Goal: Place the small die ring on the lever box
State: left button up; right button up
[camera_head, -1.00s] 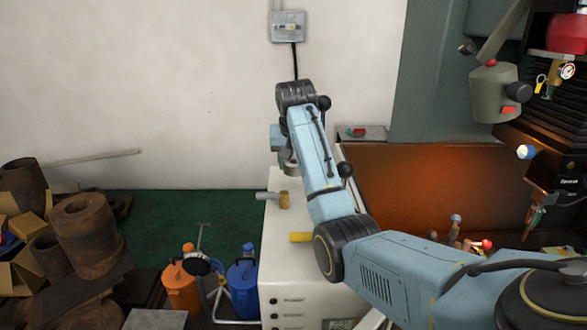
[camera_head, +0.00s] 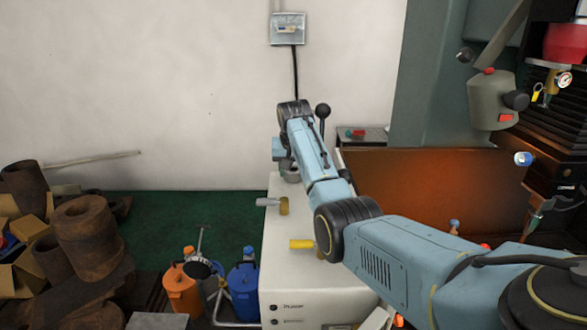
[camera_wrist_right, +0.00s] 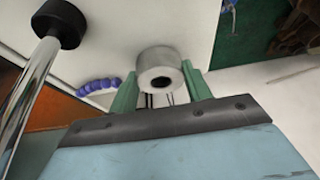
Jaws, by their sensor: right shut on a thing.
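The small die ring, a grey ring with a dark hole, is in my right gripper in the right wrist view (camera_wrist_right: 158,60). It also shows in the head view (camera_head: 291,173), under the wrist. My right gripper (camera_wrist_right: 162,88) is shut on it, one green finger on each side. The white cabinet (camera_head: 310,270), which I take as the lever box, lies below. The ring is over its back part; I cannot tell whether they touch. A black-knobbed lever (camera_head: 323,111) rises behind my forearm. My left gripper is not in view.
A mallet (camera_head: 273,203) and a yellow-handled tool (camera_head: 301,244) lie on the cabinet top. A chrome lever with a black knob (camera_wrist_right: 60,22) stands close by in the wrist view, near a blue beaded thing (camera_wrist_right: 99,85). An orange-brown panel (camera_head: 440,195) stands right.

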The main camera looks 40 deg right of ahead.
jog(key=shift+f, duration=0.15)
jog(key=o, duration=1.3)
jog(key=shift+o, duration=0.2)
jog(key=b+v, duration=0.1)
jog(key=v, duration=0.7)
jog(key=shift+b, duration=0.3)
